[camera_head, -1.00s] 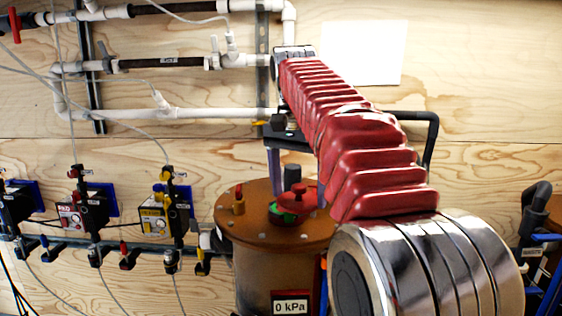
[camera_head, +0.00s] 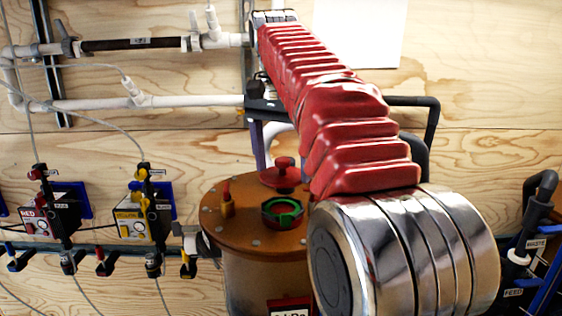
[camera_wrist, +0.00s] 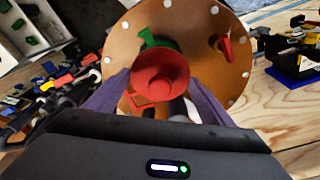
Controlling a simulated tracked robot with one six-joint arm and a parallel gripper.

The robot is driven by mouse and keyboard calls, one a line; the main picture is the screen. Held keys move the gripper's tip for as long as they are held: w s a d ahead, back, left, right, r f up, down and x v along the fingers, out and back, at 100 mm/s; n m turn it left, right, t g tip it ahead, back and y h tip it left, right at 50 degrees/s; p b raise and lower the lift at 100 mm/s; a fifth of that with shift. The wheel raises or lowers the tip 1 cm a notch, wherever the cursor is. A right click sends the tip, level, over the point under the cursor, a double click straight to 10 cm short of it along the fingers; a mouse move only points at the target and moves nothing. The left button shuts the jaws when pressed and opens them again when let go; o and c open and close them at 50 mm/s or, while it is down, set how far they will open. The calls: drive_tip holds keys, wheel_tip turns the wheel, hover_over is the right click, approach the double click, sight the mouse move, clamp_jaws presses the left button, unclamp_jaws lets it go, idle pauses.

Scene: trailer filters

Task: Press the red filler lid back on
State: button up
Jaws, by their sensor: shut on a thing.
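The red filler lid (camera_head: 281,178), a round disc with a knob, appears just above and behind the green-rimmed filler opening (camera_head: 283,213) on the brown tank top (camera_head: 240,228). The opening is uncovered in the head view, with red inside its green ring. My gripper (camera_head: 275,157) has purple fingers and is shut on the lid; my arm hides part of it. In the wrist view the lid (camera_wrist: 160,72) shows between the purple fingers (camera_wrist: 158,88), with part of the green rim (camera_wrist: 157,41) visible behind it. The exact height of the lid is unclear.
A small brass fitting with a red top (camera_head: 227,203) stands on the tank top left of the opening. Bolts ring the edge. Valves and boxes (camera_head: 140,222) line the left wall. White pipes (camera_head: 170,102) run behind. Dark pipes (camera_head: 538,215) stand at right.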

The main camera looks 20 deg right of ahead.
drive_tip(key=shift+f, duration=0.1)
drive_tip(key=shift+f, duration=3.05)
drive_tip(key=shift+f, duration=0.1)
idle(0.7)
drive_tip(key=o, duration=1.1)
drive_tip(key=shift+o, duration=0.5)
drive_tip(key=shift+r, duration=3.5)
